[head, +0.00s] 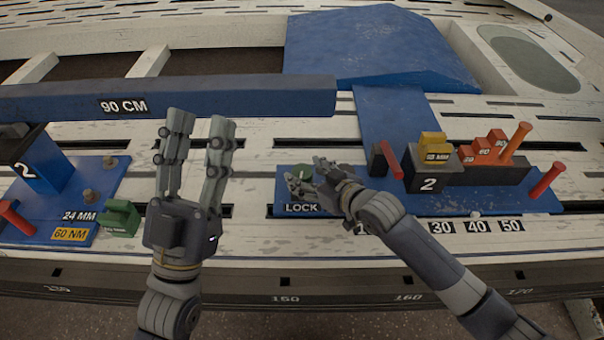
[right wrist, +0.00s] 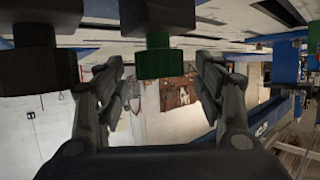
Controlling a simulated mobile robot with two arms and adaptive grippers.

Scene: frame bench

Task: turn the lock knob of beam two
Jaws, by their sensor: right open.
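The blue plate of station two (head: 465,203) lies on the pale bench, with the printed word LOCK (head: 302,208) at its left end. In the right wrist view a green knob (right wrist: 165,45) stands at top centre, between the open fingers of my right gripper (right wrist: 162,68); I see no contact. A black knob (right wrist: 35,60) is to its left, outside the fingers. In the head view my right gripper (head: 311,176) is over the plate beside LOCK and hides part of the knob there. My left gripper (head: 201,124) is raised, its fingers apart and empty.
A blue beam marked 90 CM (head: 180,97) lies across the back left. A black block marked 2 (head: 429,184) carries yellow (head: 433,140) and orange pieces, with red and orange handles nearby (head: 516,142). A green block (head: 119,217) sits at left near the 60 NM label.

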